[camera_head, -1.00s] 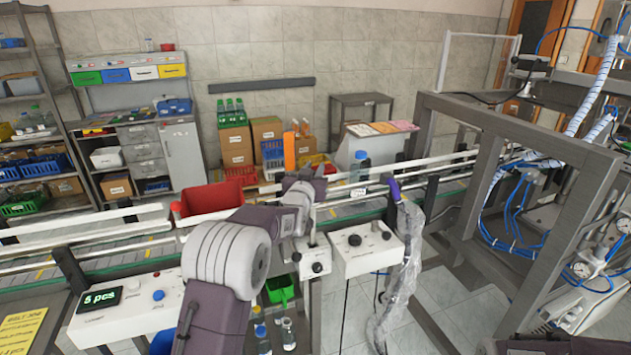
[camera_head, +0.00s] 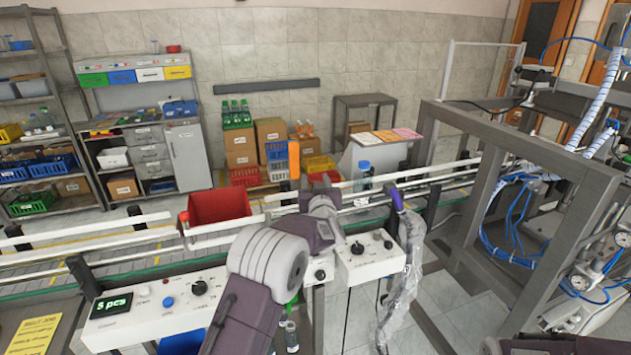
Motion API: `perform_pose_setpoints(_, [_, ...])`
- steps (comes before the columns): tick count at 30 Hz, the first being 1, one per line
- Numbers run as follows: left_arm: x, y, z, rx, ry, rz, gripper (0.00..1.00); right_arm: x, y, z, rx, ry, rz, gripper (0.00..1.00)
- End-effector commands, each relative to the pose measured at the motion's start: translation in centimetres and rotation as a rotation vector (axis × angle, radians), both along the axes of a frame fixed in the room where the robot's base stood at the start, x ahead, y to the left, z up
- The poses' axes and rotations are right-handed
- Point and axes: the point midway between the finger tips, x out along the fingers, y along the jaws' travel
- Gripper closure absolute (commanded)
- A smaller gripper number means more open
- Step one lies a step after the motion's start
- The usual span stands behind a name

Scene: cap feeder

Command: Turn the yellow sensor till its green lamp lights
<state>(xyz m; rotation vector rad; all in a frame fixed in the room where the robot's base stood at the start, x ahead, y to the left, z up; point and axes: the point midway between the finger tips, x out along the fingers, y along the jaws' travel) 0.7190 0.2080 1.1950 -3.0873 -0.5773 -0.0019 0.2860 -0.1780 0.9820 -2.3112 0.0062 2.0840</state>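I cannot make out the yellow sensor or a lit green lamp; the sensor may be hidden behind my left arm. My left gripper (camera_head: 322,210) is at the conveyor's near rail, above and left of a white control box (camera_head: 368,258) with black knobs. The wrist hides its fingertips, so I cannot tell whether it is open, shut or holding something. A clear bottle with a blue cap (camera_head: 364,174) stands on the conveyor (camera_head: 150,252), to the right of the gripper. My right gripper is not in view.
A red bin (camera_head: 220,207) sits at the conveyor, left of the gripper. A white panel (camera_head: 150,308) reading "5 pcs" is at the lower left. A plastic-wrapped hose (camera_head: 402,275) hangs right of the control box. A grey frame (camera_head: 495,195) with blue hoses fills the right side.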

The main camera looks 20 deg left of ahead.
Motion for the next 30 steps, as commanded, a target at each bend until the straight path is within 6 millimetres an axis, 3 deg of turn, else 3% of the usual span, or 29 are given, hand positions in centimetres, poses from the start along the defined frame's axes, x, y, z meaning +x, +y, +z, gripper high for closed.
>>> perform_pose_setpoints(10, [-0.6, -0.3, -0.2, -0.001, 0.002, -0.002, 0.54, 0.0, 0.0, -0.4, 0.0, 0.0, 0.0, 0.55])
perform_pose_setpoints(21, [-6.5, -2.6, -0.3, -0.001, 0.002, -0.003, 0.54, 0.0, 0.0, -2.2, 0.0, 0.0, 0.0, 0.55])
perform_pose_setpoints(30, [-8.5, -3.3, -0.1, 0.0, 0.001, 0.0, 0.54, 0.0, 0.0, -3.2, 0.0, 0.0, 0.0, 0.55])
